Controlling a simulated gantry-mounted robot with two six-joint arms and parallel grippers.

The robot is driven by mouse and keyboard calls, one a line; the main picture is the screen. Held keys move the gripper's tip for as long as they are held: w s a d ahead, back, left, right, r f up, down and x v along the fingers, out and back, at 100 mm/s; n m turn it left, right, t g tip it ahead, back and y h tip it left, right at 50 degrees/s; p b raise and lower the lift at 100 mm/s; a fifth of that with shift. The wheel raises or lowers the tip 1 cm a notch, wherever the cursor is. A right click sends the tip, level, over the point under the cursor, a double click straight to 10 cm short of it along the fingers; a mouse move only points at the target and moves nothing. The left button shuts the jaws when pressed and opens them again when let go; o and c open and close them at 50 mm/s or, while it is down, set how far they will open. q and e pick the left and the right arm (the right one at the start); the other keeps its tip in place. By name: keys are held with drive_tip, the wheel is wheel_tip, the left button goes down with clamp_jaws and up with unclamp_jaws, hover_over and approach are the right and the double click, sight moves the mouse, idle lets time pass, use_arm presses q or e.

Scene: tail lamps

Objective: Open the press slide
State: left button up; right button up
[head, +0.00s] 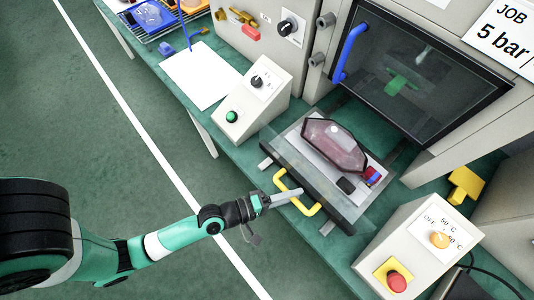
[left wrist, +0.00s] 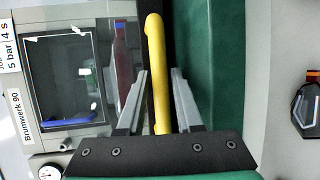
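The press slide (head: 345,212) is a flat tray in front of the press opening, with a reddish tail lamp (head: 334,146) lying on it. Its yellow handle (head: 312,210) is on the front edge. My left gripper (head: 288,195) is at the handle. In the left wrist view the yellow handle (left wrist: 155,60) runs between the two fingers of the left gripper (left wrist: 159,75), with a visible gap on each side, so the fingers are open around it. My right gripper is in neither view.
The press window (head: 420,75) with a blue handle (head: 349,52) stands behind the slide. A control box with a green button (head: 232,116) is left of it, and one with a red button (head: 397,281) is right. Open floor (head: 110,130) lies left of the bench.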

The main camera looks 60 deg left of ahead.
use_arm(q)
drive_tip(key=b+v, duration=0.5)
drive_tip(key=v, duration=0.6)
drive_tip(key=shift+s, duration=0.3)
